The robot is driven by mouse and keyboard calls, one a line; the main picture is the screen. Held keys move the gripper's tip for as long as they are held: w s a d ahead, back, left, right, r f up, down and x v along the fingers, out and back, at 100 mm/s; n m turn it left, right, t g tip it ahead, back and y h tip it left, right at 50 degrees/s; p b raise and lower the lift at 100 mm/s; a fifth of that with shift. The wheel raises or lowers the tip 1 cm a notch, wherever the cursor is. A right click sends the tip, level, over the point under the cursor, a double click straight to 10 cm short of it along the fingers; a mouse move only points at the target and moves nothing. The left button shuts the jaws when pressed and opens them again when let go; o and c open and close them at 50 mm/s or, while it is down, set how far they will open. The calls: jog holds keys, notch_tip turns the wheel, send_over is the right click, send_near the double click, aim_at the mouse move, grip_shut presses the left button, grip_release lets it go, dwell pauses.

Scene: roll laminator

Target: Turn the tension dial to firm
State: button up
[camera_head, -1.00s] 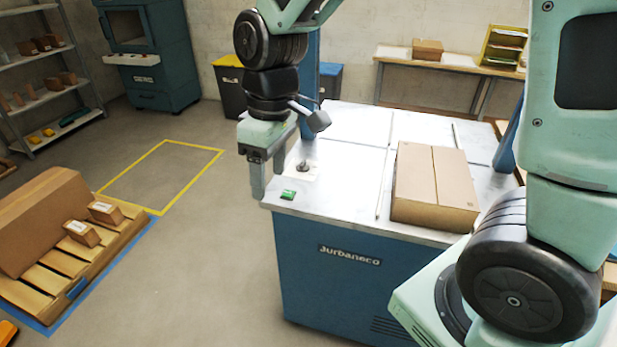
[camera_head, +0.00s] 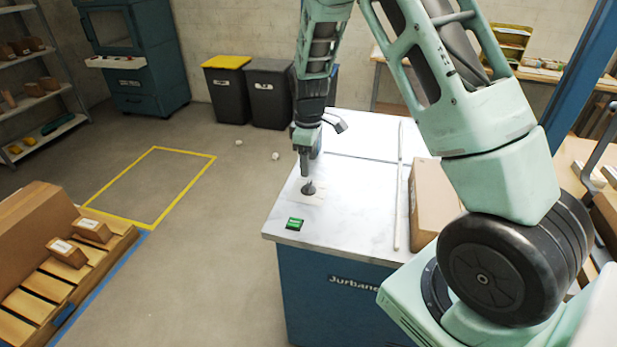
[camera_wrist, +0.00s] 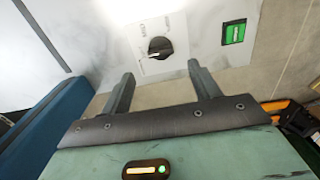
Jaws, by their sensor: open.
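The tension dial is a black knob (camera_wrist: 159,47) on a pale plate with printed marks, in the wrist view. Its pointer aims to the lower left there; the lettering is too small to read. In the head view the dial (camera_head: 308,188) sits on the white machine top near its left front corner. My gripper (camera_wrist: 160,85) is open and empty, its two fingers apart on either side of the dial's line and short of it in the wrist view. In the head view my gripper (camera_head: 305,170) points down just above the dial; a gap or contact is hard to tell.
A green switch (camera_head: 295,224) lies close in front of the dial. A cardboard box (camera_head: 432,203) and a thin white bar (camera_head: 398,190) lie to the right on the machine top. Dark bins (camera_head: 270,93) stand behind. The floor left of the machine is mostly clear.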

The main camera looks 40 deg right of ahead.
aim_at(309, 184)
notch_tip(309, 184, down, 7)
jog(key=shift+f+p, duration=0.1)
jog(key=shift+p, duration=0.45)
jog(key=c, duration=1)
